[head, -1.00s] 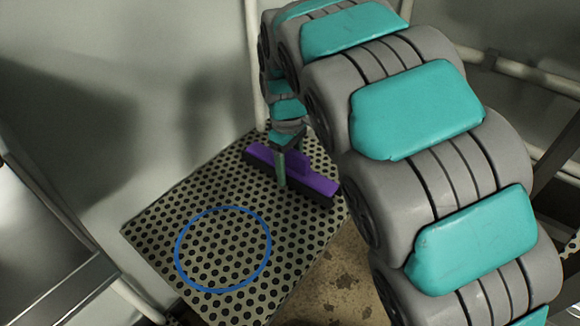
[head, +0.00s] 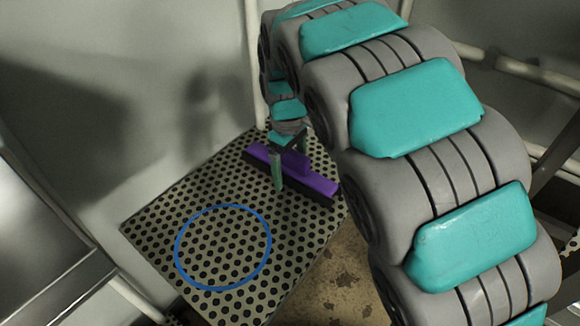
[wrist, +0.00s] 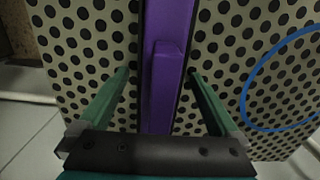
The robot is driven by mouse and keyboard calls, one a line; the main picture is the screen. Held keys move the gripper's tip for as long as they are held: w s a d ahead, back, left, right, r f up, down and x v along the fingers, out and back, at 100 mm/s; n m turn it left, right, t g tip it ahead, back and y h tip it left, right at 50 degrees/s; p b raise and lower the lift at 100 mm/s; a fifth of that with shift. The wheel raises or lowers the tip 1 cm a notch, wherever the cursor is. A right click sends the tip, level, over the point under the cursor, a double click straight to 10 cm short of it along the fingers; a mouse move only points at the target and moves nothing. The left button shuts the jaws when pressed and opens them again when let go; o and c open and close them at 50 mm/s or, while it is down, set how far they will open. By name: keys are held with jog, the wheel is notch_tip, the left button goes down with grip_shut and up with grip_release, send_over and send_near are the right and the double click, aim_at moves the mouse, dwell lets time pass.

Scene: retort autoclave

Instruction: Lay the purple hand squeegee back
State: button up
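The purple hand squeegee (head: 318,182) lies on the perforated plate (head: 160,225), near the plate's far right side and apart from the blue ring. In the wrist view the squeegee (wrist: 168,30) runs up the middle, with its raised purple handle (wrist: 165,85) towards me. My gripper (head: 287,168) is open over it. In the wrist view one green finger of my gripper (wrist: 159,74) is on each side of the handle, with a gap to both. Whether the fingertips touch the plate is unclear.
A blue ring (head: 179,262) is marked on the plate's near left part, with nothing in it. A pale wall (head: 170,60) stands behind, with a vertical pipe (head: 253,60) near the plate's far corner. A metal ledge (head: 75,285) is at left. Rusty floor (head: 335,275) shows at right.

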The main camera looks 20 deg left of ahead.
aim_at(291, 151)
jog(key=r, duration=0.7)
jog(key=shift+w+a+r, duration=0.1)
jog(key=shift+a+r, duration=0.1)
jog(key=shift+r, duration=0.2)
jog(key=shift+d, duration=0.3)
jog(key=s+d+m, duration=0.4)
jog(key=s+d, duration=0.1)
jog(key=d, duration=0.5)
jog(key=s+d+m, duration=0.4)
jog(key=s+d, duration=0.2)
jog(key=d, duration=0.4)
jog(key=s+d+f+m, duration=0.2)
jog(key=s+d+f, duration=0.1)
jog(key=s, duration=0.5)
jog(key=s+d+f+m+g, duration=0.1)
jog(key=s+d+f+m, duration=0.2)
jog(key=s+d, duration=0.2)
jog(key=s, duration=0.3)
jog(key=shift+s+d+f+m+g+y, duration=0.2)
jog(key=shift+m+g+y, duration=0.1)
